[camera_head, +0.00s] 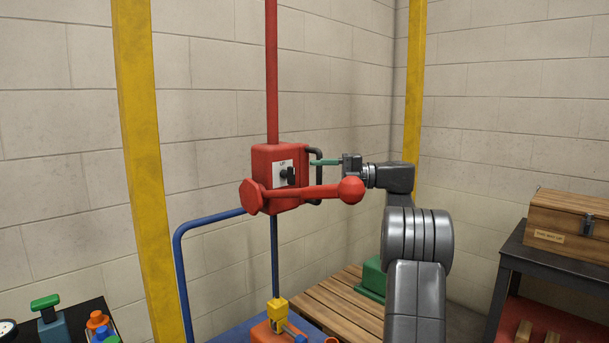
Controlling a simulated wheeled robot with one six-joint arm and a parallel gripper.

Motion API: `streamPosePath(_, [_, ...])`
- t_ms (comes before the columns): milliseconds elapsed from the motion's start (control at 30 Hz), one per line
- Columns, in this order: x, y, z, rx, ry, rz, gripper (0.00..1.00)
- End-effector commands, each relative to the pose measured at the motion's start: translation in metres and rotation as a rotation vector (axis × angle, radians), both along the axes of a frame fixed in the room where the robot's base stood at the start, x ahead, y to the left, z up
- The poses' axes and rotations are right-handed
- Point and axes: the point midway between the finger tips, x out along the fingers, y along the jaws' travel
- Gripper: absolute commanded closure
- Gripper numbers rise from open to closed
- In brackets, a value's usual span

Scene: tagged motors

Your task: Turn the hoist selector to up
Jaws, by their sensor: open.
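The red hoist box (262,157) hangs on a red vertical post in the middle of the head view. On its front is a white plate (281,166) with "UP" at its top and a small black selector knob (289,176) at its lower right. My gripper (325,162) reaches in from the right with its fingers pointing left toward the box. It is at about the knob's height, beside a black bar handle (317,176) on the box's right side. Whether the fingers touch anything is unclear.
A red lever with a ball end (350,190) crosses below the knob and juts right. Yellow posts (143,160) stand on either side. A blue tubular frame (178,262) is at left below. A wooden chest (570,220) stands at right, and a pallet (345,308) lies below.

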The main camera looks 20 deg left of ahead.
Motion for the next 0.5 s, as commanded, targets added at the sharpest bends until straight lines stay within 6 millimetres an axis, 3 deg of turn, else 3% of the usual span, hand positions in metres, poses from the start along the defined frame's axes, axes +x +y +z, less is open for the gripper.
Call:
streamPosePath(200, [0.020,-0.046,0.001,-0.001,0.002,-0.002,0.47])
streamPosePath(500, [0.032,-0.077,0.001,-0.001,0.001,0.000,0.47])
